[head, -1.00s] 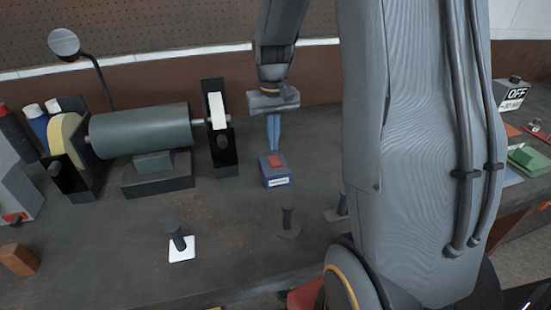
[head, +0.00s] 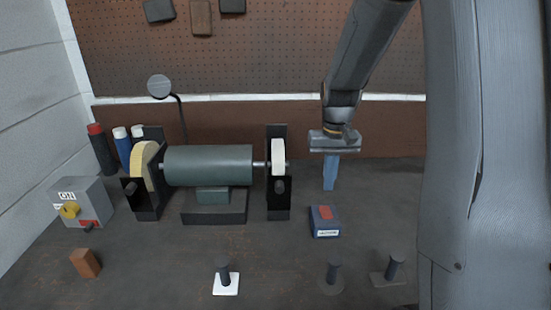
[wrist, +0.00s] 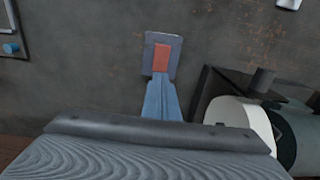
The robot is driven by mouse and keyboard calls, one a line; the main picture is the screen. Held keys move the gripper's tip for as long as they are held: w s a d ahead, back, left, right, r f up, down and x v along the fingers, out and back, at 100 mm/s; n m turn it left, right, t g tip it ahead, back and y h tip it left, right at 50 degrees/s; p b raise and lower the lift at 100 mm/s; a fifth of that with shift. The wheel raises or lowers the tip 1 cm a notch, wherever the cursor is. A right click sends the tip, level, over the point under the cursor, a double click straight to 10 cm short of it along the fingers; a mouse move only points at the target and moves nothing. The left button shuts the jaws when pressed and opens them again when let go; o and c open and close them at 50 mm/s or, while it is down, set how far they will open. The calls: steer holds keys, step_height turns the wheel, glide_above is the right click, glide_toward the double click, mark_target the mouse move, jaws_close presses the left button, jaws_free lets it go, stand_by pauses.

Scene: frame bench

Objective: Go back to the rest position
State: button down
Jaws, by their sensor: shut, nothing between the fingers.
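My gripper (head: 329,187) has blue fingers, closed together and empty, pointing down above the bench. In the head view its tips are just above and behind a small dark blue box (head: 325,230) with a red top patch and a white label. In the wrist view the shut fingers (wrist: 160,82) overlap the near edge of the same box (wrist: 150,58) in the picture. The fingers appear apart from the box in the head view.
A bench grinder (head: 208,165) with two wheels stands left of my gripper. A grey switch box (head: 83,203), a brown block (head: 85,263) and several bottles are at the left. Several dark pegs (head: 223,270) stand along the front. A pegboard wall (head: 290,50) is behind.

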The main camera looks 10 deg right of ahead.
steer(key=s+a+f+b, duration=0.2)
steer(key=s+a, duration=0.1)
steer(key=s, duration=0.1)
steer(key=s+a+f+n+t+b, duration=0.1)
steer(key=s+a+f+b, duration=0.1)
steer(key=s, duration=0.3)
steer(key=s+a+f+n+b, duration=0.1)
steer(key=s+a+f+b, duration=0.1)
steer(key=s+a+f, duration=0.1)
steer(key=shift+s+a+f, duration=0.1)
steer(key=shift+s+a, duration=0.25)
steer(key=shift+a, duration=0.2)
steer(key=shift+s+a, duration=0.3)
steer(key=shift+a, duration=0.2)
steer(key=shift+s+a+f, duration=0.1)
steer(key=shift+s, duration=0.3)
